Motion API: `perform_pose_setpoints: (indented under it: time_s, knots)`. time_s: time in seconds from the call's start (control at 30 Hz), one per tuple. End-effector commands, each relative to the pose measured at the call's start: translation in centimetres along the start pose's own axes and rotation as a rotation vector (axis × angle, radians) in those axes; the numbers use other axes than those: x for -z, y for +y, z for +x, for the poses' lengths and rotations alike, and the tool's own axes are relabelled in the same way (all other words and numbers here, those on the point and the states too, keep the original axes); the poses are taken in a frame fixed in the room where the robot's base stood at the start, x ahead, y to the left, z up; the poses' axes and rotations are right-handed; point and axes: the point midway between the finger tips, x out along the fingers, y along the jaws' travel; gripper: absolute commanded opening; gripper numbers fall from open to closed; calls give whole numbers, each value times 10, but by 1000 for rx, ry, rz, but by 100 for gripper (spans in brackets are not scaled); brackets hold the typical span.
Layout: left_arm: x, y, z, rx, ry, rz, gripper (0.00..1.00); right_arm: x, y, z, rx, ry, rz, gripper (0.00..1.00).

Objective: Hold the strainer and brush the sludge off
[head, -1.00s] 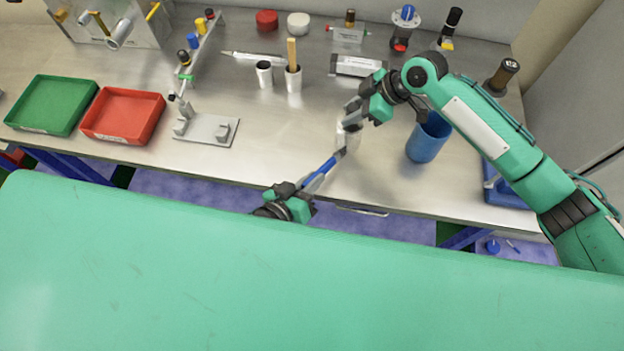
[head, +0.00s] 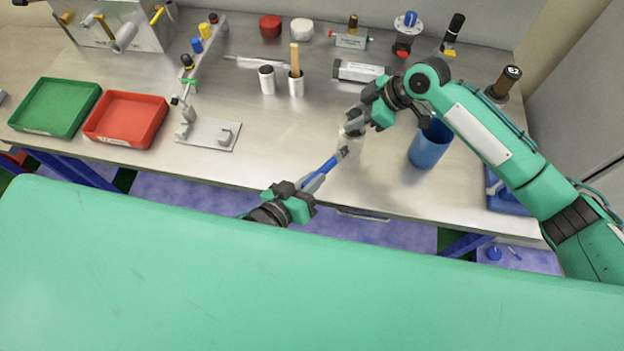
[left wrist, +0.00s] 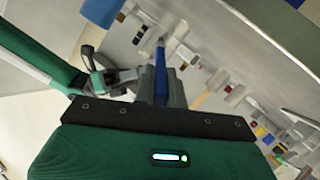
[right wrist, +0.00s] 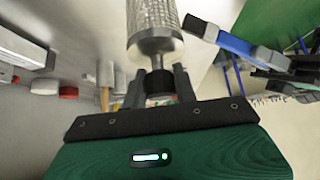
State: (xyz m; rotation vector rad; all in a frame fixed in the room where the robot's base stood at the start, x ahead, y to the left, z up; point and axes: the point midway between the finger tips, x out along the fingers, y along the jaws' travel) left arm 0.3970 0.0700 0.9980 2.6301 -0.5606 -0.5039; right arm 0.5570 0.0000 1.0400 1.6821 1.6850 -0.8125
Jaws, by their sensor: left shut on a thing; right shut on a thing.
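My right gripper (head: 356,115) is shut on the dark end of the strainer (right wrist: 155,22), a pale mesh cylinder with a metal collar. In the head view the strainer (head: 350,143) is small and pale, above the table's front part. My left gripper (head: 306,186) is shut on the blue handle of the brush (head: 322,170). The brush also shows in the left wrist view (left wrist: 160,58) and the right wrist view (right wrist: 235,43). Its dark head is close beside the strainer's side; I cannot tell whether they touch. I cannot make out sludge clearly.
A blue cup (head: 430,148) stands right of the strainer. A red tray (head: 126,143), a green tray (head: 55,130) and a grey fixture (head: 208,150) are at left. White holders (head: 267,85), one with a wooden stick, stand behind. The table's front middle is clear.

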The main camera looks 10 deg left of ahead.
Motion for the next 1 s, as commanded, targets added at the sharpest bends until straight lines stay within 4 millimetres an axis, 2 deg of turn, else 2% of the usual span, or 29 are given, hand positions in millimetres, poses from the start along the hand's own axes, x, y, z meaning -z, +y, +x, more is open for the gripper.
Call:
perform_pose_setpoints:
  time_s: [0.4, 1.0]
  knots:
    - [11, 3, -2, 0, 0, 1, 0, 0, 0, 0, 1, -1, 1, 5]
    - [0, -4, 2, 0, 0, 0, 0, 0, 0, 0, 1, 0, 0, 5]
